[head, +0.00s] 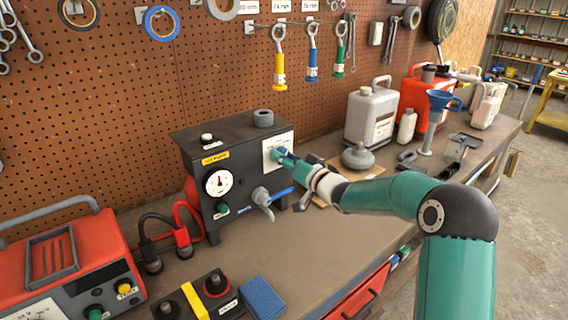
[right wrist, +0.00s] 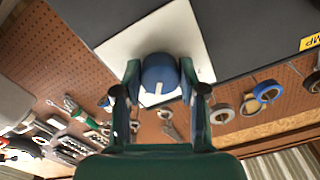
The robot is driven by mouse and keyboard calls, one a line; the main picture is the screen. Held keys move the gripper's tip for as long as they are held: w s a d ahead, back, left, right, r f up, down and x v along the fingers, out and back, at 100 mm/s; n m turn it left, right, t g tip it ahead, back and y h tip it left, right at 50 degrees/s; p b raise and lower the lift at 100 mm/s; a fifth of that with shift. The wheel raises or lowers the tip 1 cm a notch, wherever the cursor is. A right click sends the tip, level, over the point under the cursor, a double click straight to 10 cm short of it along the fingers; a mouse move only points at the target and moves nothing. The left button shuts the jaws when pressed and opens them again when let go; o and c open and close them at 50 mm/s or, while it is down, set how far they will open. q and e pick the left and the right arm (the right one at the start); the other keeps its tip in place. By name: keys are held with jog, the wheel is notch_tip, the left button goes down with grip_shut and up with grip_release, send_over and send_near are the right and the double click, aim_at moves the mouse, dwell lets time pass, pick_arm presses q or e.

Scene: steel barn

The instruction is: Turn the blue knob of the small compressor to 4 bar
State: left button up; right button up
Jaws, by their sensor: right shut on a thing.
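The small compressor (head: 235,165) is a dark box with a round white gauge (head: 218,183) on the bench against the pegboard. A white plate (right wrist: 115,48) is on its right part. In the right wrist view the blue knob (right wrist: 160,70) sits on this plate, its white mark pointing toward the picture's bottom. My right gripper (head: 284,157) has one finger on each side of the knob and is shut on it. In the head view the fingers mostly hide the knob. I cannot read any scale or the gauge value. My left gripper is not in view.
A grey kettle-like weight (head: 358,157), a grey can (head: 370,118) and a blue funnel (head: 440,100) stand to the right. A red charger (head: 65,265) and a blue sponge (head: 262,298) are nearer.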

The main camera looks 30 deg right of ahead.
jog(key=shift+f+n+b, duration=0.1)
jog(key=shift+n+b, duration=3)
jog(key=shift+n, duration=0.5)
jog(key=o, duration=1.1)
jog(key=shift+o, duration=0.2)
jog(key=s+d, duration=0.1)
jog(key=s, duration=1.1)
